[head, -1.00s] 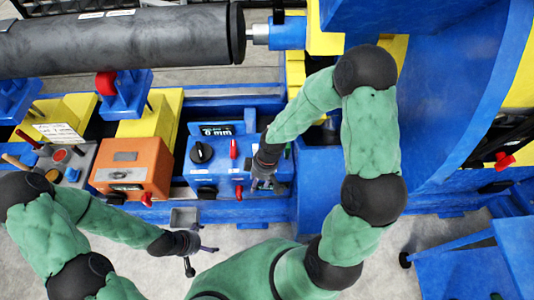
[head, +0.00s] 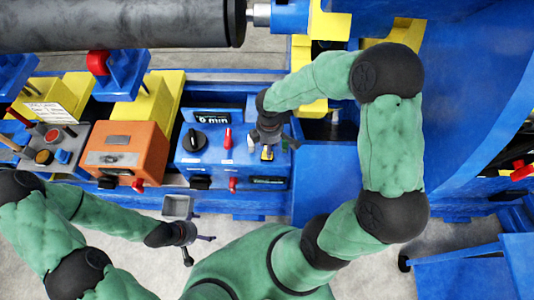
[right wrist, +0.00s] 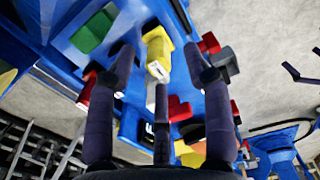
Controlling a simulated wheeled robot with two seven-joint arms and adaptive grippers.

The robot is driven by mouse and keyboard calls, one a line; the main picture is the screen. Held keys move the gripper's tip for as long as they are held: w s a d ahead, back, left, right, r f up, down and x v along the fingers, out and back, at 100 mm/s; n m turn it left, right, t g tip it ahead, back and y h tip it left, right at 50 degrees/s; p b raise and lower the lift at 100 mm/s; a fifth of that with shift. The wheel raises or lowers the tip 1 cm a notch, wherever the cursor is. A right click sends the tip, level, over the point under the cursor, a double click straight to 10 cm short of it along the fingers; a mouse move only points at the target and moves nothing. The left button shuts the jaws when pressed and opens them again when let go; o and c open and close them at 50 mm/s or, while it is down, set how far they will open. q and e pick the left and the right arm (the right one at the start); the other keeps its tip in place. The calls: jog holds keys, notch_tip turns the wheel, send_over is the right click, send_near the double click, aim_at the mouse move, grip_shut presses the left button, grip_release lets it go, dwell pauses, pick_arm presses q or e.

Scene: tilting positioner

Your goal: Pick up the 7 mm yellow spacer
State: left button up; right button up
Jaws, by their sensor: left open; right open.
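The yellow spacer (right wrist: 158,50) lies between the spread fingers of my right gripper (right wrist: 160,70) in the right wrist view, a little beyond their tips. It has a white mark on its near end, too small to read. In the head view a small yellow piece (head: 267,153) shows just below my right gripper (head: 270,137), over the right part of the blue control box (head: 206,160). My right gripper is open and empty. My left gripper (head: 192,237) is open and empty over the floor at the lower left.
A green block (right wrist: 95,31) and a red block (right wrist: 209,43) flank the yellow spacer. The blue box carries a black dial (head: 194,140) and a red lever (head: 228,138). An orange box (head: 127,152) stands left of it. A small grey tray (head: 177,206) is near my left gripper.

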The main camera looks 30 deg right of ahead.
jog(key=f+b, duration=0.1)
jog(key=f, duration=0.1)
jog(key=f+b, duration=0.1)
jog(key=f, duration=0.1)
jog(key=w+f+b, duration=0.1)
jog(key=f, duration=0.1)
jog(key=shift+a, duration=0.1)
grip_shut()
